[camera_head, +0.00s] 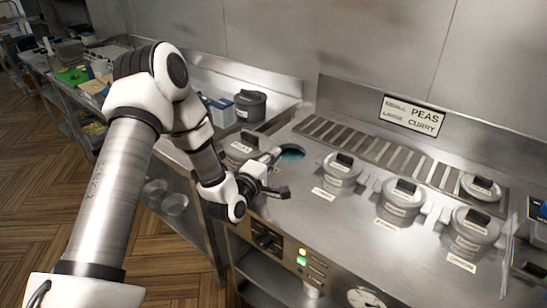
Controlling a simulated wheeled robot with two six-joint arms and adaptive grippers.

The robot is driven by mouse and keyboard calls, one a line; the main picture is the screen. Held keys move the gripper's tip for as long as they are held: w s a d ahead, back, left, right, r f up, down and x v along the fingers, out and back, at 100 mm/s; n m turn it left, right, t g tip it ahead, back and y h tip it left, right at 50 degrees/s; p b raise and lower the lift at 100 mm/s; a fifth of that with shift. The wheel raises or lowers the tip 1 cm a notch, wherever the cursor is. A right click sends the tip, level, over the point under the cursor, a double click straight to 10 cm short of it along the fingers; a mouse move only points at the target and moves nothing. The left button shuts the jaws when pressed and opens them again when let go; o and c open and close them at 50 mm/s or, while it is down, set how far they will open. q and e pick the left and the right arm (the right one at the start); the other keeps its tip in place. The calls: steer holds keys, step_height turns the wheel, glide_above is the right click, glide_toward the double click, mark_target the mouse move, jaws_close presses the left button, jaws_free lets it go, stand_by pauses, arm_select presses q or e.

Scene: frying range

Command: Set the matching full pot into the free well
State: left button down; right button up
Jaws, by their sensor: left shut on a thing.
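The free well (292,153) shows as a dark round opening with a teal tint, at the left end of the row of pots on the steel range. My left gripper (272,171) is just left of and in front of it. It is shut on a grey lidded pot (240,149), seemingly by its side handle; the exact contact is hard to see. This pot has a dark lid knob and a pale label too small to read, and my arm hides its lower part. Another dark grey lidded pot (250,106) stands on the counter behind. My right gripper is not in view.
Several lidded pots, including a near one (342,168) and a middle one (403,196), sit right of the free well. A sign (413,115) reads peas and curry. A blue-and-white box (221,112) stands by the rear pot. Control knobs line the range's front.

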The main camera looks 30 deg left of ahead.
arm_select(q)
steer(key=f, duration=0.1)
steer(key=w+a+f+p, duration=0.1)
steer(key=w+f, duration=0.1)
steer(key=shift+w+a+f+p, duration=0.15)
steer(key=shift+w+f+p, duration=0.1)
steer(key=shift+p, duration=0.1)
steer(key=shift+f, duration=0.15)
steer(key=c, duration=1.6)
jaws_free()
steer(key=shift+s+f, duration=0.1)
steer(key=shift+f, duration=0.1)
steer(key=o, duration=0.4)
